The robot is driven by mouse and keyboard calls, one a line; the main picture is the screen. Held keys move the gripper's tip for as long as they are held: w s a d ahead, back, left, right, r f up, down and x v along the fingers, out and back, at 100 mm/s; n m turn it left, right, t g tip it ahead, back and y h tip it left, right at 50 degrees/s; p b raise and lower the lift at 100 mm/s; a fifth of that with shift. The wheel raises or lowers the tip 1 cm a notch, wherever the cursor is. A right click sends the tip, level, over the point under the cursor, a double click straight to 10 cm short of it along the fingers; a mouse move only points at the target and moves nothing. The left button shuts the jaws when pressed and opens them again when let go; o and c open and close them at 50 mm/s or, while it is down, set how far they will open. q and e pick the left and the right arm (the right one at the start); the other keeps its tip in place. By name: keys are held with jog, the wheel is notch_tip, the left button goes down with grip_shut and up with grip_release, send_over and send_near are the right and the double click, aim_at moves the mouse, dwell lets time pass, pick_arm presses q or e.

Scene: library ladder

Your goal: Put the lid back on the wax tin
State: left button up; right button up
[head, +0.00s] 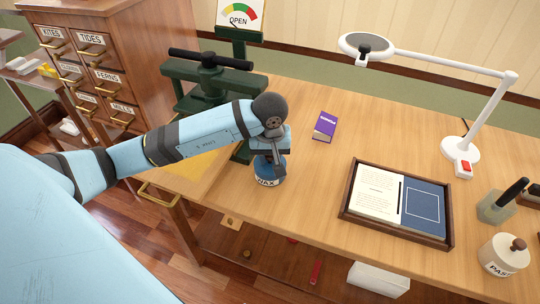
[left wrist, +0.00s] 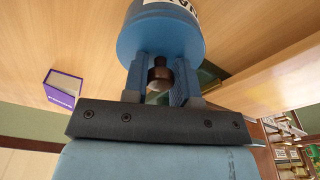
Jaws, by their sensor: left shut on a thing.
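The blue wax tin (head: 268,181), with a white WAX label, stands upright on the wooden table near its front left edge. My left gripper (head: 268,157) is directly above it, pointing down. In the left wrist view the left gripper (left wrist: 160,78) is shut on the dark coppery knob (left wrist: 159,73) of the lid. The blue round face of the lid (left wrist: 155,38) is just beyond the fingertips, with part of the tin's label (left wrist: 178,6) behind it. I cannot tell whether the lid is touching the tin's rim. My right gripper is not in view.
A purple book (head: 325,126) lies right of the tin. A green press (head: 208,78) stands behind my left arm. A white magnifier lamp (head: 462,125) and a paste jar (head: 503,256) are at right. Table between tin and tray is clear.

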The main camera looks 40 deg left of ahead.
pick_arm(q)
jog(key=shift+f+b, duration=0.2)
jog(key=shift+b, duration=0.3)
dwell(1.1)
jog(key=o, duration=1.5)
jog(key=shift+c, duration=0.2)
jog(key=shift+r, duration=0.1)
jog(key=shift+r+p, duration=0.6)
jog(key=shift+r, duration=0.45)
jog(key=shift+r+p, duration=0.75)
jog(key=shift+r, duration=0.75)
jog(key=shift+r+p, duration=0.35)
jog(key=shift+r, duration=0.55)
